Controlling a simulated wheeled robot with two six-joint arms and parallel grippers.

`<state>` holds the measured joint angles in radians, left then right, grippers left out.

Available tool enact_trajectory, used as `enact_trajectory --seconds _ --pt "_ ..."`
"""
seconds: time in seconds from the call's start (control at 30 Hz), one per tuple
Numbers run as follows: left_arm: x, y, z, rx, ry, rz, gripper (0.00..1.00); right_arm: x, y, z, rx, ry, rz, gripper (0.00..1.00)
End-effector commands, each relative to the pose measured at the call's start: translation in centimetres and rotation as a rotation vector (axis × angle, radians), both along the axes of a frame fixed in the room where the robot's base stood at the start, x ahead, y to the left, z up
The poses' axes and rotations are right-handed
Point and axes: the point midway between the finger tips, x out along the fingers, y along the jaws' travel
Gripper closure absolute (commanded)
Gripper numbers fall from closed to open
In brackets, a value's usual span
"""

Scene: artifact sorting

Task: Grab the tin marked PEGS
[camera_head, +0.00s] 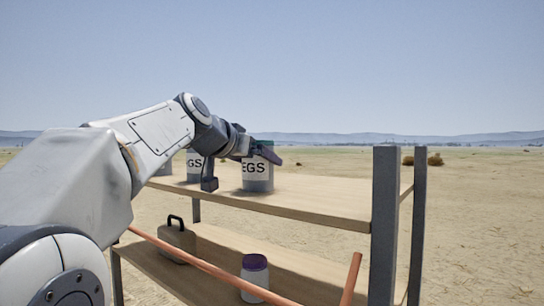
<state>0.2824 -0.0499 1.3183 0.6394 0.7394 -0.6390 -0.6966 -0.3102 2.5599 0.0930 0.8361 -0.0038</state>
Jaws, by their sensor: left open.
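My left gripper (238,169) is open at the nearer tin. My right gripper is not in view.
The wooden shelf unit (315,197) has dark metal posts (384,225). Its lower shelf holds a jar with a purple lid (254,275) and a box with a dark handle (177,238). Orange-brown bars (210,268) cross in front. The top shelf's right side is clear.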

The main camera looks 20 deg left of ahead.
Motion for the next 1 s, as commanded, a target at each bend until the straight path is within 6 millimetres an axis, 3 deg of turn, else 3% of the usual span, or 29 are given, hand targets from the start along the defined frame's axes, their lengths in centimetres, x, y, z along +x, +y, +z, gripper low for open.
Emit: enact_trajectory --seconds 0.3,0.37,0.53,1.0 --pt "0.7 -0.1 -0.3 0.0 -0.001 0.0 0.0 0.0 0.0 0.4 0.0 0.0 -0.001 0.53" --pt "0.7 -0.1 -0.3 0.0 -0.001 0.0 0.19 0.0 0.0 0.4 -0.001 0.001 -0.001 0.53" --pt "0.7 -0.1 -0.2 0.0 -0.001 0.0 0.84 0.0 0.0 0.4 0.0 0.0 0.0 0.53" --pt "0.7 -0.1 0.8 0.0 -0.004 0.0 0.84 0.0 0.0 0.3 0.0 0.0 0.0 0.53"
